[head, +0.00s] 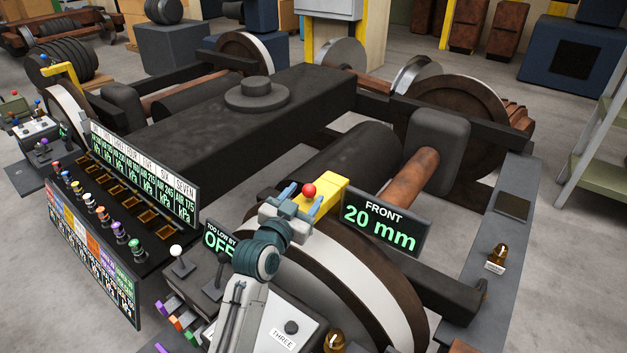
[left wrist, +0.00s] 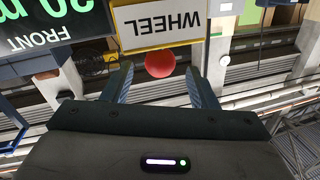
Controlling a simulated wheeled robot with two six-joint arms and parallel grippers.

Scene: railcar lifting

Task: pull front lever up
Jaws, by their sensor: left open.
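A red ball (head: 309,190) shows at the near end of a yellow block (head: 325,190), beside the sign reading FRONT 20 mm (head: 380,226). My left gripper (head: 298,196) is open at the ball. In the left wrist view the red ball (left wrist: 160,64) appears between the two open fingers (left wrist: 160,84), with a gap on each side, in front of a yellow-edged plate marked WHEEL (left wrist: 160,22). The FRONT sign (left wrist: 55,35) is upside down there. A lever with a white knob (head: 176,250) and a dark lever (head: 221,270) stand on the near console. No lever is labelled legibly as front.
A large wheel (head: 365,270) lies just beyond my arm. A panel with several coloured knobs (head: 100,213) is at left. Clear floor shows at right (head: 565,260).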

